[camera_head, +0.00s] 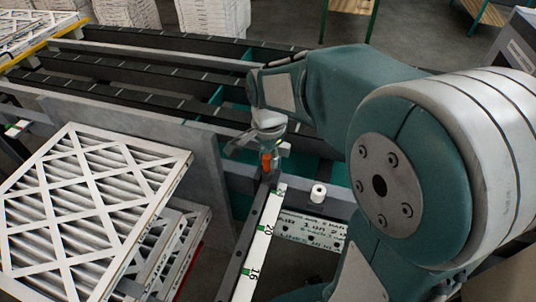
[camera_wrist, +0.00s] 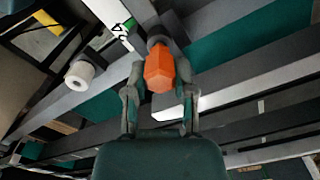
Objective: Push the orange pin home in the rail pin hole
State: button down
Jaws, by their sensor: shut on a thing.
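The orange pin (camera_wrist: 159,70) is between the two fingers of my gripper (camera_wrist: 160,98) in the wrist view. Its orange head faces the camera, and a grey round part shows just beyond it against the dark rail. In the head view the pin (camera_head: 266,161) appears under my gripper (camera_head: 265,150), at the far end of the dark rail (camera_head: 246,236) with the white numbered scale (camera_head: 262,241). My gripper is shut on the pin. The rail pin hole is hidden, so I cannot tell how deep the pin sits.
A white roll (camera_head: 317,193) stands right of the rail's end. A white printed plate (camera_head: 312,230) lies in front of it. Boxed filters (camera_head: 92,205) are stacked at the left, beside a grey upright panel (camera_head: 150,132). Dark slotted rails (camera_head: 130,94) run behind.

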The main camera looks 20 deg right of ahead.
aim_at(268, 155)
jog(key=shift+f, duration=0.45)
jog(key=shift+c, duration=1.9)
grip_release()
notch_tip(268, 155, up, 12)
jog(key=shift+f, duration=0.1)
jog(key=s+f+n+t, duration=0.2)
jog(key=s+n+t, duration=0.3)
jog(key=s+n, duration=0.8)
jog(key=shift+s+a+f+t, duration=0.2)
jog(key=shift+s+t, duration=0.1)
jog(key=shift+s, duration=0.3)
